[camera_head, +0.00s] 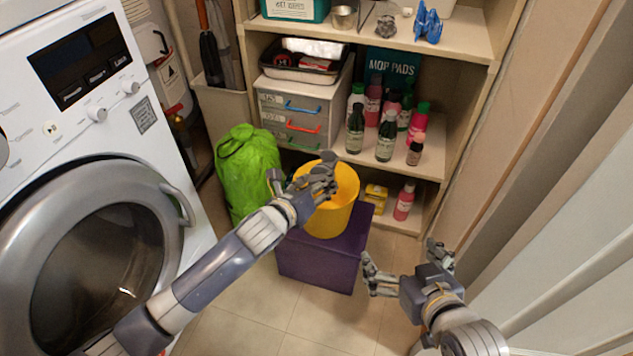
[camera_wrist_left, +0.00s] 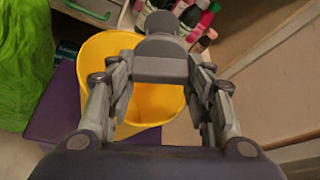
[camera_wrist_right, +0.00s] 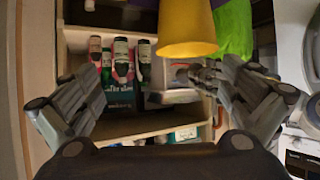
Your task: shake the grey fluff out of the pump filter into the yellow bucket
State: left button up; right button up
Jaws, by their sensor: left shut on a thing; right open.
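The yellow bucket (camera_head: 345,215) stands upright on a purple box (camera_head: 318,262). My left gripper (camera_head: 322,172) is over the bucket's mouth. In the left wrist view its fingers close on a dark grey part with a round knob, which looks like the pump filter (camera_wrist_left: 160,62). The filter is above the bucket (camera_wrist_left: 98,52). In the head view it is hard to tell from the fingers. I cannot make out any grey fluff; much of the bucket's inside is hidden. My right gripper (camera_head: 403,258) is open and empty, right of the purple box. The bucket also shows in the right wrist view (camera_wrist_right: 187,28).
A washing machine (camera_head: 105,235) stands at the left. A green bag (camera_head: 247,165) is beside the bucket. Behind are shelves with several bottles (camera_head: 385,140), a drawer unit (camera_head: 300,110) and a pink bottle (camera_head: 404,201) low down. The front floor is clear.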

pick_arm(q)
jog(key=m+y+p, duration=0.2)
jog(key=m+p, duration=0.1)
jog(key=p, duration=0.2)
jog(key=shift+d+t, duration=0.1)
jog(key=shift+t, duration=0.3)
pick_arm(e)
jog(key=s+d+f+g+h, duration=0.1)
jog(key=s+d+f+g, duration=0.1)
jog(key=s+g, duration=0.2)
jog(key=s+d+f+g+h, duration=0.1)
jog(key=s+d+f+g, duration=0.1)
jog(key=s, duration=0.8)
jog(key=shift+d+f+g, duration=0.4)
jog(key=shift+f+g, duration=0.45)
jog(key=shift+g, duration=0.25)
